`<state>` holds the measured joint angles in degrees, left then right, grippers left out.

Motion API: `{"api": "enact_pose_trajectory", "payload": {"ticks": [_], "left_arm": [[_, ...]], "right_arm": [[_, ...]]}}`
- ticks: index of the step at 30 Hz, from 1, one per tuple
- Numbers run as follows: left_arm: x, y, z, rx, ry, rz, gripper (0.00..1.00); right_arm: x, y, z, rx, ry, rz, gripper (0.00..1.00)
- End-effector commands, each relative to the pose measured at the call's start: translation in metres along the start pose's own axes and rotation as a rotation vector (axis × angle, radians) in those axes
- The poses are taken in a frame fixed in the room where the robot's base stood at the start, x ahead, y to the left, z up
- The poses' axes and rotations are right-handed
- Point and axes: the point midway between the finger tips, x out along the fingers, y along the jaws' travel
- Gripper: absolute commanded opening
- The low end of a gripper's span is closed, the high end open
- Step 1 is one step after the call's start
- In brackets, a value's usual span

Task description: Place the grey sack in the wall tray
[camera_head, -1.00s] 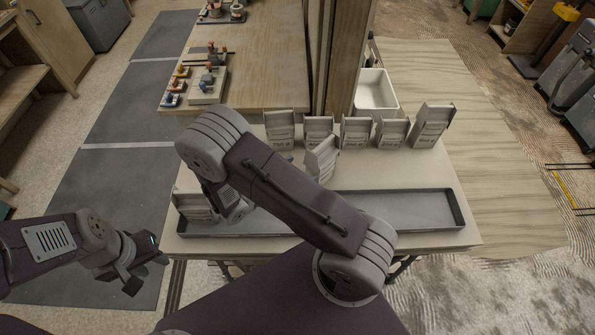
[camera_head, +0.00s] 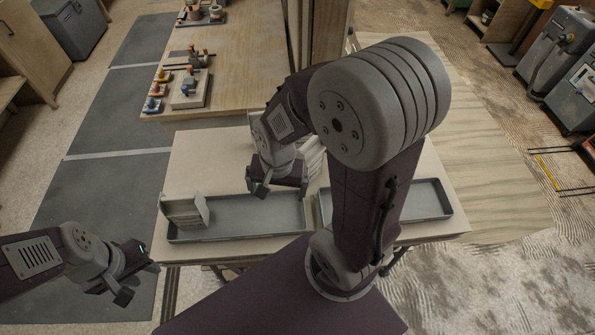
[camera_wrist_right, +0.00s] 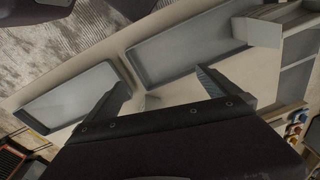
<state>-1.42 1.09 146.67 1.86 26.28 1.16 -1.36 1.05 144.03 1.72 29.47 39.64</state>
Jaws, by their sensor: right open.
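Two long grey trays lie along the table's near side: a left tray (camera_head: 250,222) and a right tray (camera_head: 430,203). Which is the wall tray I cannot tell. My right gripper (camera_wrist_right: 163,77) is open and empty, pointing down over the table near the left tray's far edge. My left gripper (camera_head: 138,281) is open and empty, left of the table.
A wooden workbench (camera_head: 245,80) with tools and small coloured items stands behind the table (camera_head: 200,160). My right arm covers the table's middle and right. Dark floor mats (camera_head: 100,190) lie at left.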

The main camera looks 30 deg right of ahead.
Motion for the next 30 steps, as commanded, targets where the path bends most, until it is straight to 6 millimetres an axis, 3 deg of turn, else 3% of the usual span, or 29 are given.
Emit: {"api": "enact_pose_trajectory", "payload": {"ticks": [3,8,11,13,15,19,23,30], "left_arm": [[-0.004,0.000,0.000,0.000,0.000,0.000,0.36],[-0.021,0.000,-0.002,0.000,0.000,0.000,0.36],[-0.040,0.001,-0.004,0.000,0.000,0.000,0.36],[-0.056,0.001,-0.006,0.000,0.000,0.000,0.36],[-0.065,0.001,-0.007,0.000,0.000,0.000,0.36],[-0.072,0.001,-0.007,0.000,0.000,0.000,0.36],[-0.070,0.001,-0.007,0.000,0.000,0.000,0.36],[-0.078,0.002,-0.008,0.000,0.000,0.000,0.36]], "right_arm": [[-0.013,-0.020,-0.028,0.492,0.016,-0.017,1.00],[-0.032,-0.031,-0.090,1.264,0.024,-0.016,1.00],[-0.039,-0.021,-0.143,1.747,0.035,0.000,1.00],[-0.038,0.002,-0.183,2.005,0.048,0.023,1.00],[-0.029,0.027,-0.205,2.079,0.052,0.047,1.00],[-0.013,0.062,-0.206,2.160,0.043,0.115,1.00],[-0.011,0.065,-0.207,2.168,0.044,0.113,1.00],[0.022,0.067,-0.203,2.165,0.043,0.116,1.00]]}}
